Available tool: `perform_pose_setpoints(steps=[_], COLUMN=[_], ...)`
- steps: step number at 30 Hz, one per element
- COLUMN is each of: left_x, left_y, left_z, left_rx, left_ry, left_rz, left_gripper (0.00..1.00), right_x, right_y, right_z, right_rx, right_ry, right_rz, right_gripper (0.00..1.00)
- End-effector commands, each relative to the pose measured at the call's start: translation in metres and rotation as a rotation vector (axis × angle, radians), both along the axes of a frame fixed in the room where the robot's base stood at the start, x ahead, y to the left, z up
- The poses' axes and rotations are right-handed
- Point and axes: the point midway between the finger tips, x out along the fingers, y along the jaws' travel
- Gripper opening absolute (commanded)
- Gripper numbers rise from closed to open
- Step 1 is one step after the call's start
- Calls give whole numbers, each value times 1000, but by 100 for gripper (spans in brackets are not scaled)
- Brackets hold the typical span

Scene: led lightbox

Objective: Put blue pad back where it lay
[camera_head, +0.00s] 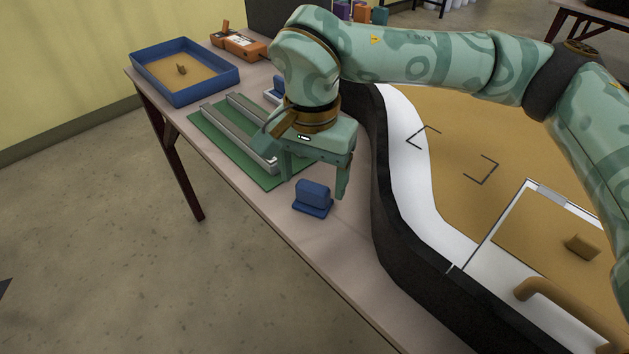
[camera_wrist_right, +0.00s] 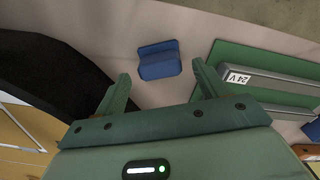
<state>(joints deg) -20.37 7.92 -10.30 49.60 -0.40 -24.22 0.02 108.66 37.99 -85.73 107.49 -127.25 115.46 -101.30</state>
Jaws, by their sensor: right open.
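A blue pad (camera_head: 313,197) with a raised block on a flat base stands on the table, near the front end of the green board. In the right wrist view it (camera_wrist_right: 158,58) sits just beyond my fingertips. A second blue piece (camera_head: 279,86), partly hidden by my arm, is farther back; a blue piece also shows at the right edge of the wrist view (camera_wrist_right: 313,129). My right gripper (camera_head: 314,184) is open and empty, fingers pointing down beside the nearer pad. I see no contact with the pad. My left gripper is out of view.
A green board (camera_head: 215,137) carries grey rails, one marked 24V (camera_wrist_right: 238,77). A blue-walled tray (camera_head: 207,91) holds a small tan block, with an orange device (camera_head: 238,43) behind. The dark wall of the lightbox (camera_head: 382,190) runs close on the right. The table's front strip is clear.

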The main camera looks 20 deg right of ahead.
Motion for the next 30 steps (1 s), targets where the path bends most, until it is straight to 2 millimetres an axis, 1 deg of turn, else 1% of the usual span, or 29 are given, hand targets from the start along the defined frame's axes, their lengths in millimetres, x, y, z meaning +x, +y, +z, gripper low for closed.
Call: perform_pose_setpoints(steps=[1, 3, 6, 10, 12, 15, 30], left_x=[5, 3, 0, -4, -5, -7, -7], left_y=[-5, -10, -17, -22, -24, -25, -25], left_z=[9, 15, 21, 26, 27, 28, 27], left_rx=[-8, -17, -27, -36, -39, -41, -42], left_ry=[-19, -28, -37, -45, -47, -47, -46], left_rz=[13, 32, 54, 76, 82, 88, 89], left_gripper=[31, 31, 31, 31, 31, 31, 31], right_x=[-1, -1, -1, -1, 0, 0, 0], right_y=[0, 1, 1, 1, 1, 0, 1], right_z=[26, 45, 66, 84, 90, 92, 91], right_rx=[0, 1, 0, 0, 0, 0, 0], right_ry=[-13, -14, -12, -8, -6, -3, -1], right_rz=[-1, -1, 0, -1, 0, 0, 0], right_gripper=[72, 72, 72, 72, 72, 72, 72])
